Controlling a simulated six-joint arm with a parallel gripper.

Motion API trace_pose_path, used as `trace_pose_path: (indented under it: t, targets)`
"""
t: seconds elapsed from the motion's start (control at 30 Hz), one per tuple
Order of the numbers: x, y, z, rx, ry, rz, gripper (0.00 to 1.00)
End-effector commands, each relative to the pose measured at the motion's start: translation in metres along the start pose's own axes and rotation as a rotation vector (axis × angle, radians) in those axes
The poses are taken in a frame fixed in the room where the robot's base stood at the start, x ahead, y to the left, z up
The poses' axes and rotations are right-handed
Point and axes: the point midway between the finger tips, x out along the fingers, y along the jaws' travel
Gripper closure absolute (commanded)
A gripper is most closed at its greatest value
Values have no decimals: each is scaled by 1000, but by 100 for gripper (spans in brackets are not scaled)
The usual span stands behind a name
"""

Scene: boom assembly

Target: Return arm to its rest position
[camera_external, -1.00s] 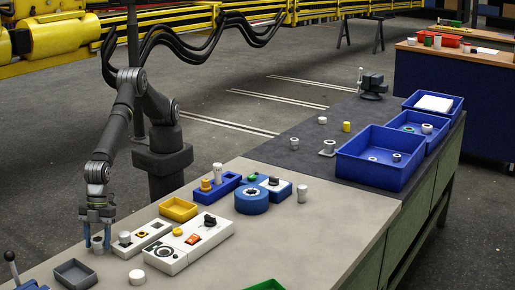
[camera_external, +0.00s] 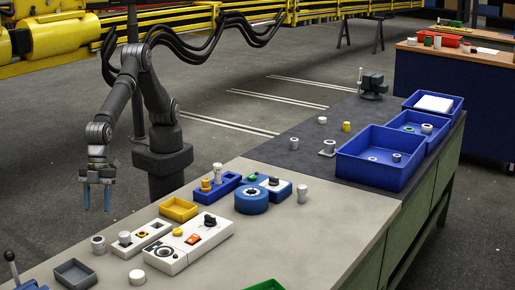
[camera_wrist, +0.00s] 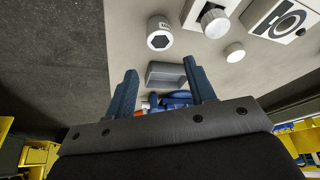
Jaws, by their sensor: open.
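My gripper (camera_external: 97,197) is open and empty, with its blue fingers pointing down beyond the table's left edge in the external view. It also shows in the wrist view (camera_wrist: 164,87), with a clear gap between the two fingers. A small grey cylinder (camera_external: 98,245) stands on the table below and in front of the gripper, apart from it. In the wrist view the cylinder (camera_wrist: 159,33) shows its dark hexagonal opening, above the fingers in the picture. My arm is bent, with its upper part raised beside the table.
A grey tray (camera_external: 75,274) lies near the cylinder. White fixture blocks (camera_external: 180,260), a yellow tray (camera_external: 178,208) and a blue round part (camera_external: 251,201) stand on the table (camera_external: 315,235). Blue bins (camera_external: 380,182) are at the far right. Black hoses hang behind my arm.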

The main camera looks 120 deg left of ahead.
Motion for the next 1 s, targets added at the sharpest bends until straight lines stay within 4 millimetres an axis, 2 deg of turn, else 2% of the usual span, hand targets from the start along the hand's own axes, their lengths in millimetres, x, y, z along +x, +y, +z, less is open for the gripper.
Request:
trace_pose_path:
  t: [0.27, 0.37, 0.9, 0.97, 1.0]
  targets:
    - [8, 0, 0, 0, 0, 0, 50]
    - [21, 0, 0, 0, -2, 0, 50]
    - [118, 0, 0, 0, -2, 0, 50]
    - [127, 0, 2, 0, -1, 0, 50]
    - [113, 0, -5, 0, 6, 0, 50]
